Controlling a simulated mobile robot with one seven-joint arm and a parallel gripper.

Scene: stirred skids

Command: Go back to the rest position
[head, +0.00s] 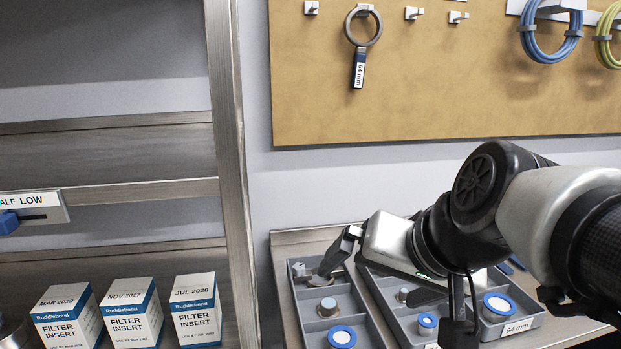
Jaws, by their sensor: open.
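My gripper (339,254) is in the head view, low over the grey sorting trays on the bench at the lower centre. It points left and down, and my arm reaches in from the right edge. The jaws are open. A metal piece lies in the tray compartment just below the fingertips; I cannot tell whether the fingers touch it. My arm hides part of the trays and the bench.
The left tray (309,344) and right tray (530,322) hold metal fittings and blue-rimmed discs. A steel shelf post (228,130) stands left, with filter boxes (133,312) on the shelf. A pegboard (430,95) behind carries a ring gauge (358,70) and coiled hoses (549,58).

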